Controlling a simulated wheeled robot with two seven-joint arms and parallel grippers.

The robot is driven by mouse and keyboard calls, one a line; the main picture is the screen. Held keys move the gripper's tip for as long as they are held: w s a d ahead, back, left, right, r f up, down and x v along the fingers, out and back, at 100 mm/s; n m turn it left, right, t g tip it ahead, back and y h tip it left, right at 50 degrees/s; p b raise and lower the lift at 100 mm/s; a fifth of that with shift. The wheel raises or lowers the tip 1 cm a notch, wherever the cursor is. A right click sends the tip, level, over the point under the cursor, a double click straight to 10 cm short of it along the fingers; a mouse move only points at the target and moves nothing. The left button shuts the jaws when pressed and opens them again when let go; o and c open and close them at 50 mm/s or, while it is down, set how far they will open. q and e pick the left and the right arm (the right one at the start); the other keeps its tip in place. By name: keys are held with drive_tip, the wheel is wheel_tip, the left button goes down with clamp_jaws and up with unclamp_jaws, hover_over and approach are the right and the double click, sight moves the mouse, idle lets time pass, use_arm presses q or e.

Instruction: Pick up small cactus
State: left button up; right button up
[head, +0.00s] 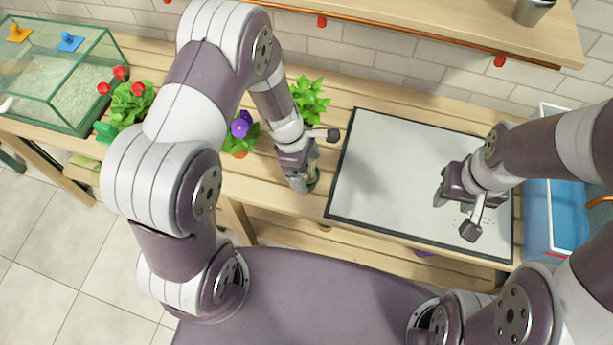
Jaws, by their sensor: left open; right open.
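My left gripper (303,182) is open and points down at the wooden table (270,185), left of the grey mat. A small bit of green (314,180) shows right at its fingertips. It is mostly hidden by the gripper, and I cannot tell for sure that it is the small cactus. Another green thing (104,131) stands at the far left beside the red-flowered plant, partly hidden. My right gripper (455,215) is open and empty above the right part of the mat.
A black-edged grey mat (375,165) lies on the table. A purple-flowered plant (240,128) and a leafy green plant (309,97) stand near my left arm. The red-flowered plant (130,105) and glass tank (60,85) are left; a blue bin (555,210) is right.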

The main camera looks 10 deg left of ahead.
use_arm(q)
drive_tip(key=shift+w+d+f, duration=0.15)
drive_tip(key=shift+w+f, duration=0.05)
drive_tip(key=shift+f, duration=0.3)
drive_tip(key=shift+w+d+f, duration=0.15)
drive_tip(key=shift+f, duration=0.3)
drive_tip(key=shift+s+r, duration=0.1)
drive_tip(key=shift+s, duration=0.1)
drive_tip(key=shift+w, duration=0.1)
drive_tip(key=c, duration=1.3)
